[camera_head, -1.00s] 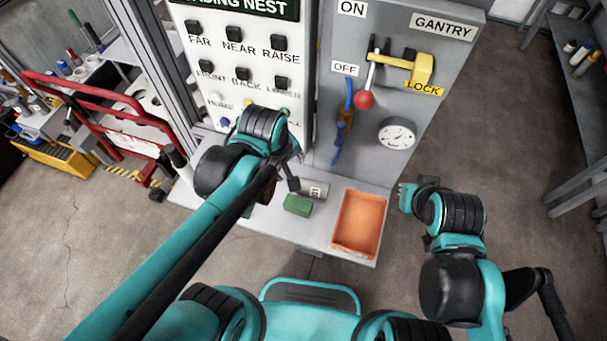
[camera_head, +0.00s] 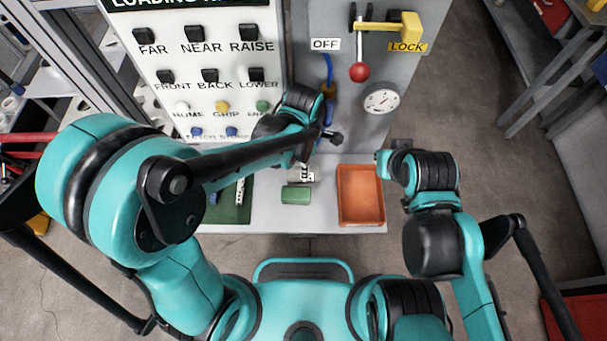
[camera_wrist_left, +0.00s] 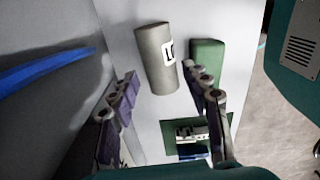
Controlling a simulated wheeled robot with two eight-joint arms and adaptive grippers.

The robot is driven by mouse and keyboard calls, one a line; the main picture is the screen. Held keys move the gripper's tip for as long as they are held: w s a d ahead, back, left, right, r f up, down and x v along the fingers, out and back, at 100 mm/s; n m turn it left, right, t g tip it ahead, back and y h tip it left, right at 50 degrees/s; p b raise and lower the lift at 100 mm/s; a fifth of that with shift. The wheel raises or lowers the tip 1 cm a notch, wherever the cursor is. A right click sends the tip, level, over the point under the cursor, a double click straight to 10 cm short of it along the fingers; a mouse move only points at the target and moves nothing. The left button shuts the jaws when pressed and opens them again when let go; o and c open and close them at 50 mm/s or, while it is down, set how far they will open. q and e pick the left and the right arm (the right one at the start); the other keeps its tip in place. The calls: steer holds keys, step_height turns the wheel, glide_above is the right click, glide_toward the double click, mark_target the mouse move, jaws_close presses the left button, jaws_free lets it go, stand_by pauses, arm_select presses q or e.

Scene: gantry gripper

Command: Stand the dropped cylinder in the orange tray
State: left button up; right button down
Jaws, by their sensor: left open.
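The grey cylinder (camera_wrist_left: 155,55) with a white label lies on its side on the grey shelf; in the head view my left arm partly hides it and its label (camera_head: 306,173) shows. My left gripper (camera_wrist_left: 160,78) is open, with its two fingers on either side of the cylinder's near end in the wrist view. I cannot tell whether they touch it. The orange tray (camera_head: 360,222) stands empty on the right of the shelf. My right gripper (camera_head: 382,160) is just right of the tray; its jaws are too small to read.
A green block (camera_head: 296,195) lies beside the cylinder, close to one left finger. A green mat (camera_head: 228,212) with small parts is further left. The button panel (camera_head: 205,60) and grey gantry panel with its gauge (camera_head: 381,99) rise behind the shelf. A blue cable (camera_wrist_left: 45,68) hangs nearby.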

mark_target(293, 175)
arm_select(q)
step_height(293, 175, down, 6)
steer(key=shift+w+f+b, duration=0.1)
steer(key=shift+b, duration=1.15)
jaws_close()
